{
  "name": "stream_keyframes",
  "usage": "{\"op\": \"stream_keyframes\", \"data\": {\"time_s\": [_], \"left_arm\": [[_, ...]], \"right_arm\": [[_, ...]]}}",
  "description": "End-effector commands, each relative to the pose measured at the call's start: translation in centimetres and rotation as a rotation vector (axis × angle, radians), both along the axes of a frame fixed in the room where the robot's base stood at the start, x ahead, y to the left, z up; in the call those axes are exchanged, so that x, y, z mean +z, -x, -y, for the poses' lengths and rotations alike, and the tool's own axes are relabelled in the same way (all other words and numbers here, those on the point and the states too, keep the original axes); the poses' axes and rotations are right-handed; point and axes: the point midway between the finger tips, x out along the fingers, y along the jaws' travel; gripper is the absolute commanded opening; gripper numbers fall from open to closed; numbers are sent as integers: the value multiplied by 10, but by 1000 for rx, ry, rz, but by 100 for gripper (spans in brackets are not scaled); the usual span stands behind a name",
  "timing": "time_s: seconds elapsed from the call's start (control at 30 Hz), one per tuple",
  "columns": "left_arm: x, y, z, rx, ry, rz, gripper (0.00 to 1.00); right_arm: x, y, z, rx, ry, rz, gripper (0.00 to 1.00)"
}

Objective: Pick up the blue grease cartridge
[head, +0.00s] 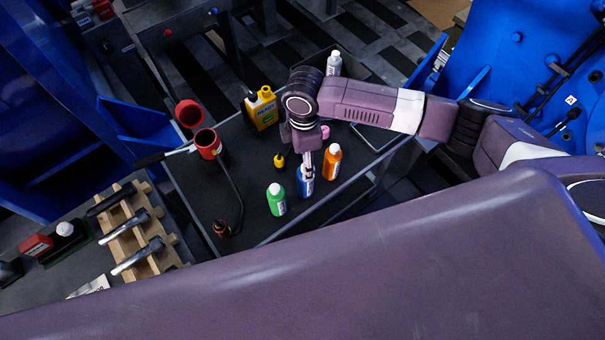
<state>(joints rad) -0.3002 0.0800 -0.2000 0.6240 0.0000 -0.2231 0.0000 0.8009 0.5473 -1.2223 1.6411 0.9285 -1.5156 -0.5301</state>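The blue grease cartridge (304,187) stands on a dark table between a green bottle (276,200) and an orange bottle (331,162). My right gripper (307,168) points down directly over the blue cartridge, and its fingers overlap the cartridge's upper part and hide its top. The fingers look narrow and close together from here. I cannot tell whether they grip the cartridge or only hover at it. My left gripper is out of view.
On the table (245,225) are a yellow jug (262,108), a red open container (207,143) with a dark cable, and a white bottle (334,64) in a tray at the back. A wooden tool rack (130,232) stands at left. My purple arm link crosses the foreground.

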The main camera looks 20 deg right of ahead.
Motion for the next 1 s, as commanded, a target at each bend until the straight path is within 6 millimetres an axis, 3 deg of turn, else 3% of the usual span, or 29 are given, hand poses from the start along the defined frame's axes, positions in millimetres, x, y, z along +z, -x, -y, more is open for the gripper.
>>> {"op": "stream_keyframes", "data": {"time_s": [0.03, 0.27, 0.57, 0.83, 1.0], "left_arm": [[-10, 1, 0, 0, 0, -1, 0], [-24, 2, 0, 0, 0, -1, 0], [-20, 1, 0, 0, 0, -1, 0], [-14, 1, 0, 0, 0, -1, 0], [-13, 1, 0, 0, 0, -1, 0]], "right_arm": [[-10, 0, 1, 1, 1, 0, 56], [-24, 0, 1, 2, 3, 0, 56], [-51, 1, 2, 1, 5, -2, 56], [-90, 7, 4, 2, 4, -2, 56], [-100, 6, 4, 3, 2, 0, 56]]}}
